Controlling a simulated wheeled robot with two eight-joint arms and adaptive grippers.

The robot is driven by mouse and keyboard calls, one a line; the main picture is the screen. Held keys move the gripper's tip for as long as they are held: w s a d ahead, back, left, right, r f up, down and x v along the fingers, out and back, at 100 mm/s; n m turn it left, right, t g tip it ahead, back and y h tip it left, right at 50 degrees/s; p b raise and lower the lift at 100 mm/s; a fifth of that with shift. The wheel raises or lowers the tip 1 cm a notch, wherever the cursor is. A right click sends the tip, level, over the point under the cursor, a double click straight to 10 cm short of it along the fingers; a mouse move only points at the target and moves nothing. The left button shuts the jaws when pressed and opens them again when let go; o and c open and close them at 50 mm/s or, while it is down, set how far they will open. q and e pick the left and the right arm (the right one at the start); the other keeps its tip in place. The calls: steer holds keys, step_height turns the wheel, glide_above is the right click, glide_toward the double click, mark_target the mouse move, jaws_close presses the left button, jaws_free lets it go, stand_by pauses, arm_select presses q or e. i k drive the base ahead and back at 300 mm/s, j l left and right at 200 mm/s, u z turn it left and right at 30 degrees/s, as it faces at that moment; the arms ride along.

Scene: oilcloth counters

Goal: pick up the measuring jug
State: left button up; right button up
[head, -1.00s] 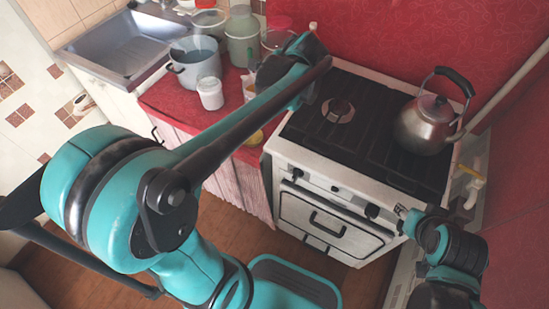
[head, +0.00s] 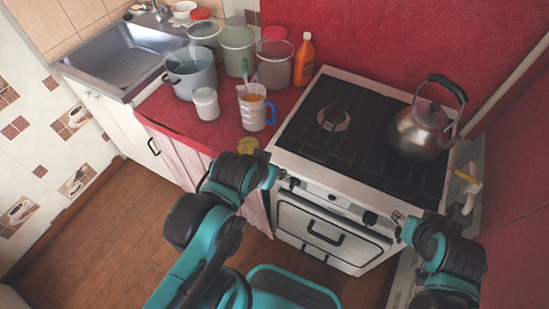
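The measuring jug (head: 250,115) is a clear-white container with a blue handle on its right side. It stands upright on the red counter, left of the stove, and a green-handled utensil and something orange show at its top. My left gripper (head: 273,174) is below and in front of the jug, by the stove's front left corner, apart from the jug. My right gripper (head: 397,217) is in front of the stove's right side, far from the jug. The fingers of both are too small to tell open from shut.
A small white jar (head: 205,104) and a grey pot (head: 190,75) stand left of the jug. Large jars (head: 238,45) and an orange bottle (head: 304,60) stand behind it. A yellow round item (head: 248,145) sits at the counter's front edge. A kettle (head: 420,130) is on the stove (head: 350,140).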

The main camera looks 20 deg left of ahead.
mark_target(253, 111)
steer(key=u, duration=0.45)
steer(key=j+u, duration=0.15)
steer(key=u, duration=0.75)
steer(key=i+j+z, duration=0.2)
steer(key=j, duration=0.3)
steer(key=j+z, duration=0.15)
steer(key=j, duration=0.3)
steer(key=i+j+z, duration=0.15)
steer(key=j+z, duration=0.2)
steer(key=j, duration=0.5)
steer(key=i+j+z, duration=0.1)
steer(key=j+z, duration=0.25)
steer(key=j, duration=0.55)
steer(key=i, duration=0.05)
